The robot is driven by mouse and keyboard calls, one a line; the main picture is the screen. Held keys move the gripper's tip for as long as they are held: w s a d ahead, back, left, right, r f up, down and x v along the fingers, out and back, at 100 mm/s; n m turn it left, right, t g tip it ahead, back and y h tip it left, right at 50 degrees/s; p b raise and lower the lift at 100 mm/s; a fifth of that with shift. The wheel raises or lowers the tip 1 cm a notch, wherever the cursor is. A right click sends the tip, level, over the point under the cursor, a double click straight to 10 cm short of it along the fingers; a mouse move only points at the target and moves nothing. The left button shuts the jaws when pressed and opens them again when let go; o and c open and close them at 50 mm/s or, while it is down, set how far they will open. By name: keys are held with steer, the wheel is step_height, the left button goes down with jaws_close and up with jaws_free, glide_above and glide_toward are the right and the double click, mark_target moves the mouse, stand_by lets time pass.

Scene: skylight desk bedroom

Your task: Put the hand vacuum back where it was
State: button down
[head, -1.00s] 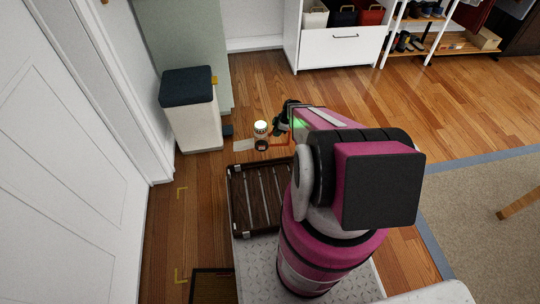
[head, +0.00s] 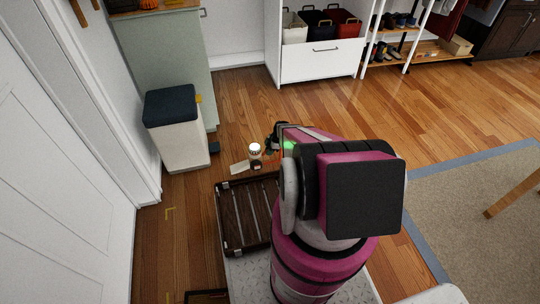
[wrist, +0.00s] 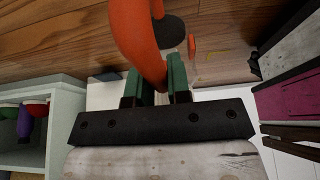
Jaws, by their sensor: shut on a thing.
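My gripper (head: 273,142) reaches out low beyond the front of my base in the head view. In the wrist view its green fingers (wrist: 155,84) are shut on the curved orange handle of the hand vacuum (wrist: 138,32). In the head view the hand vacuum (head: 255,150) shows as a small white and dark body left of the gripper, with a pale flat part beside it. It appears held above the wood floor; the exact gap is unclear. Much of it is hidden by my gripper and arm.
A white bin with a dark lid (head: 178,135) stands left, by a green cabinet (head: 165,50). A dark slatted tray (head: 232,222) sits at my front. Open floor (head: 400,115) lies right.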

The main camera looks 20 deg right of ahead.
steer(key=shift+w+d+f, duration=0.2)
steer(key=shift+w+f, duration=0.1)
steer(key=shift+f, duration=0.6)
steer(key=shift+w+d+f, duration=0.15)
steer(key=shift+w+f, duration=0.2)
steer(key=shift+f, duration=0.5)
steer(key=shift+w+d+f, duration=0.2)
steer(key=shift+w+f, duration=0.1)
steer(key=shift+f, duration=0.6)
steer(key=c, duration=1.1)
jaws_free()
steer(key=shift+f, duration=0.15)
steer(key=v, duration=1.2)
steer(key=s+a+r+m+h, duration=0.1)
steer(key=s+a+r+m, duration=0.3)
steer(key=r, duration=0.7)
steer(key=s+a+r+m+h, duration=0.2)
steer(key=s+a+r+m, duration=0.2)
steer(key=s+r+m, duration=0.4)
steer(key=s+a+r+m+h, duration=0.1)
steer(key=s+a+r+m, duration=0.3)
steer(key=s+r, duration=0.5)
steer(key=shift+s+a+r+m+h, duration=0.15)
steer(key=shift+r+m, duration=0.35)
steer(key=shift+r, duration=1.1)
steer(key=shift+a+r+m+h, duration=0.2)
steer(key=shift+r+m, duration=0.3)
steer(key=shift+r, duration=1.1)
